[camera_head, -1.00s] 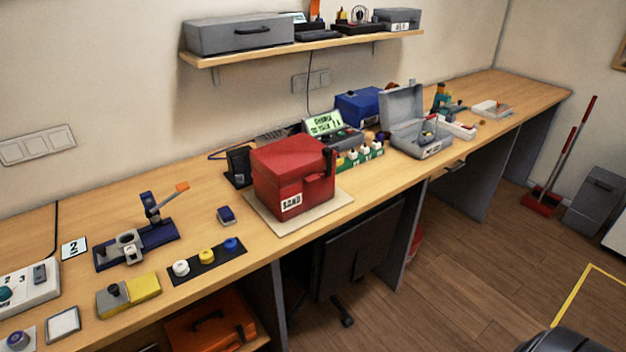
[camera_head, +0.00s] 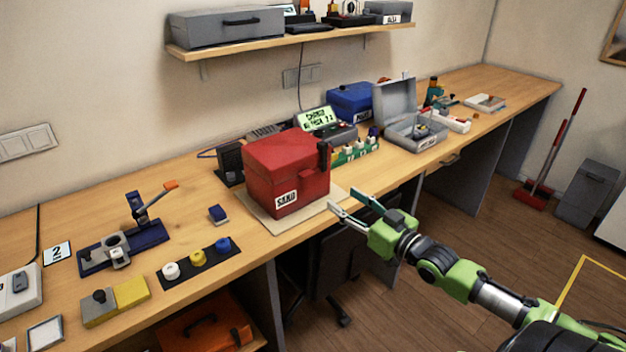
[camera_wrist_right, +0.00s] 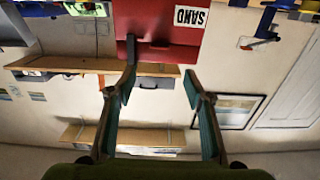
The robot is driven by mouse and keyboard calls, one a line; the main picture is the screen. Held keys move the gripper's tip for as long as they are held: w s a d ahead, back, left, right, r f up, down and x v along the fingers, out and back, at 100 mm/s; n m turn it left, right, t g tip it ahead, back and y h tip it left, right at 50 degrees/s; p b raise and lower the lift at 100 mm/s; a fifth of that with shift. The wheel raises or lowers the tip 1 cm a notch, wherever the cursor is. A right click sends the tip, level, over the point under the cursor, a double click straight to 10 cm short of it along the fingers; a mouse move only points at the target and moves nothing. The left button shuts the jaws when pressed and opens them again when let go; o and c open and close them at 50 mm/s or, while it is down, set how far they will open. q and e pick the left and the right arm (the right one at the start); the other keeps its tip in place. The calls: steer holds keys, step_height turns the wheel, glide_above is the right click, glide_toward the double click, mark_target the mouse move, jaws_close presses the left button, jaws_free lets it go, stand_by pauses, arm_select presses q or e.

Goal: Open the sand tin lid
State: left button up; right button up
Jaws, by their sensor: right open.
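The red sand tin (camera_head: 290,165) stands on a pale mat (camera_head: 258,214) on the workbench, its "SAND" label facing front. Its lid is closed, and a dark latch or handle (camera_head: 324,156) shows at its right side. My right gripper (camera_head: 344,199) is open and empty in front of the tin's right front side, apart from it. In the right wrist view the tin (camera_wrist_right: 165,40) appears upside down beyond the open fingers (camera_wrist_right: 158,82). My left gripper is not in view.
A black strip with white, yellow and blue knobs (camera_head: 197,258) lies left of the tin. A green rack (camera_head: 352,152), a display (camera_head: 320,119) and an open grey case (camera_head: 413,129) stand behind to the right. A black chair (camera_head: 338,262) is under the bench.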

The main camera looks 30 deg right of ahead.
mark_target(310, 175)
steer(key=w, duration=0.8)
steer(key=w+a, duration=0.1)
steer(key=w, duration=0.4)
steer(key=shift+w+a+f+p, duration=0.1)
steer(key=shift+p, duration=0.2)
jaws_close()
